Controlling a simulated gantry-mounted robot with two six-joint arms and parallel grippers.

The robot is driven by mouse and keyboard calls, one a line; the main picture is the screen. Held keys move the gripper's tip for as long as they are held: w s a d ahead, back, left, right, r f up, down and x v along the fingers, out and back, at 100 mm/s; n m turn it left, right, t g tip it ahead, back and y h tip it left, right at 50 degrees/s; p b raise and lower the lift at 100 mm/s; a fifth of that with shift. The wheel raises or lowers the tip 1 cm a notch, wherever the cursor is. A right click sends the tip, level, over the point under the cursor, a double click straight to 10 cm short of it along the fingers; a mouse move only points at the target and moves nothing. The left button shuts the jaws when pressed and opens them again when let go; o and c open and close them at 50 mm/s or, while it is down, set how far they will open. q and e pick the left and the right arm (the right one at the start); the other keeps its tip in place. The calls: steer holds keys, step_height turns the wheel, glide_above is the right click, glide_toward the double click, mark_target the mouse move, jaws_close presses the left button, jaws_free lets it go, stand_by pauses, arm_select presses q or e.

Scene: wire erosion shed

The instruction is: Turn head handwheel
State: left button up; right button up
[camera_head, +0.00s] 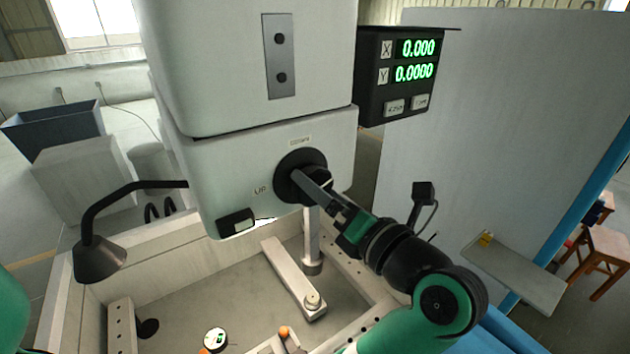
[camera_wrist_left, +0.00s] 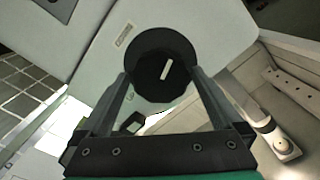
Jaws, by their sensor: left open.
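The black round head handwheel (camera_head: 298,160) is on the lower front of the pale machine head (camera_head: 225,165). A small label sits above it and "UP" is printed to its left. My left gripper (camera_head: 313,180) is at the wheel, with its arm coming up from the lower right, and its fingers hide part of the wheel. In the left wrist view the handwheel (camera_wrist_left: 147,42) shows a pale mark line on its hub. The open fingers (camera_wrist_left: 157,75) lie on either side of the hub. I cannot tell whether they touch it. My right gripper is not in view.
A readout box (camera_head: 368,95) juts from the head's right side. A black lamp (camera_head: 100,258) on a bent arm stands at left. Below is the work tank with a clamp bar (camera_head: 287,270) and post (camera_head: 312,240). A small shelf (camera_head: 515,275) is at right.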

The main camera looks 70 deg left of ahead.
arm_select(q)
steer(key=shift+x, duration=1.1)
steer(key=c, duration=1.1)
steer(key=shift+f+n+b, duration=0.2)
steer(key=shift+n+b, duration=0.5)
steer(key=shift+b, duration=0.35)
steer(key=n+b, duration=0.7)
steer(key=n, duration=0.1)
steer(key=shift+s+r+n, duration=0.1)
steer(key=shift+n, duration=0.2)
steer(key=shift+r+n+b, duration=0.1)
steer(key=shift+n+b, duration=0.75)
steer(key=shift+n, duration=1.15)
steer(key=o, duration=1.1)
